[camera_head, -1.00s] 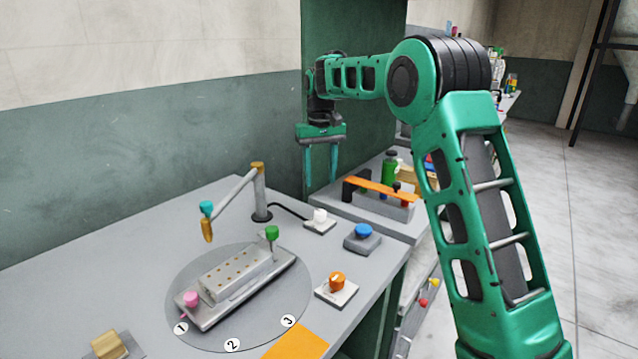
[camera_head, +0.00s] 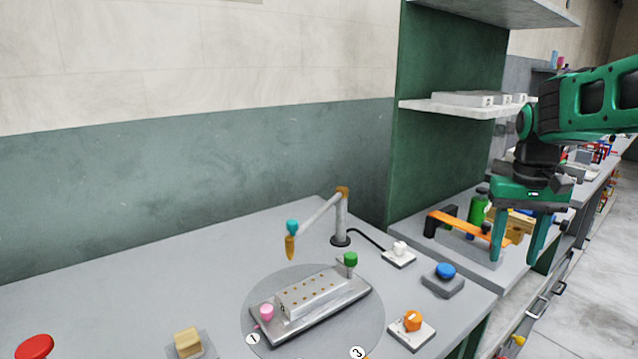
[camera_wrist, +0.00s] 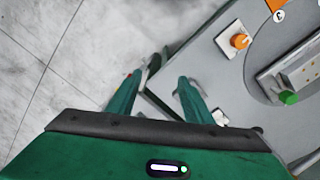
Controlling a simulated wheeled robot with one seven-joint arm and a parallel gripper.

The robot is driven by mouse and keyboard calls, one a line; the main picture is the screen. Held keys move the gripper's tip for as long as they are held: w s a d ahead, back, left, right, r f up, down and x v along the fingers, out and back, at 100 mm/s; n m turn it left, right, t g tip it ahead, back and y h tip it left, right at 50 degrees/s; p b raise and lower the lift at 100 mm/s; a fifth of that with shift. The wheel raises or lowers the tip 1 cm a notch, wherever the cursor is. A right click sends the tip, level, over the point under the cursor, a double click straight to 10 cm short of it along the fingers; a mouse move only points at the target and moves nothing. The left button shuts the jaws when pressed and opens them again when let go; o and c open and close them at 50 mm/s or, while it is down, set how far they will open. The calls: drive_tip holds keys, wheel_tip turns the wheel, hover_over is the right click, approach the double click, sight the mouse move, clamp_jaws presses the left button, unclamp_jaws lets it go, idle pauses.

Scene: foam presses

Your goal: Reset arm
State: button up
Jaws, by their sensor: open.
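My gripper (camera_head: 517,240) is green, at the right side of the head view, with its two fingers pointing down. The fingers are apart and hold nothing. It hangs in front of the side counter, and one finger partly covers the orange bar (camera_head: 458,220) there. In the wrist view my gripper (camera_wrist: 155,90) shows both fingers spread, with the counter corner and the floor beneath. My arm enters from the right edge of the head view.
A round turntable (camera_head: 375,325) carries a metal mold (camera_head: 310,297) with pink and green knobs. A jointed nozzle post (camera_head: 341,215) stands behind it. White, blue and orange knobs (camera_head: 413,320) sit at the right. A red button (camera_head: 35,346) is at the left. A shelf (camera_head: 440,107) hangs above.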

drive_tip(key=s+f+m, duration=0.1)
drive_tip(key=s+f, duration=0.2)
drive_tip(key=s, duration=0.5)
drive_tip(key=s+d+f+m, duration=0.1)
drive_tip(key=s+f, duration=0.2)
drive_tip(key=s, duration=0.6)
drive_tip(key=s+f+m, duration=0.1)
drive_tip(key=s+f, duration=0.2)
drive_tip(key=s, duration=0.5)
drive_tip(key=shift+s+d+y, duration=0.15)
drive_tip(key=shift+d+y, duration=0.05)
drive_tip(key=shift+y, duration=0.1)
drive_tip(key=shift+w+f, duration=0.2)
drive_tip(key=shift+w, duration=0.45)
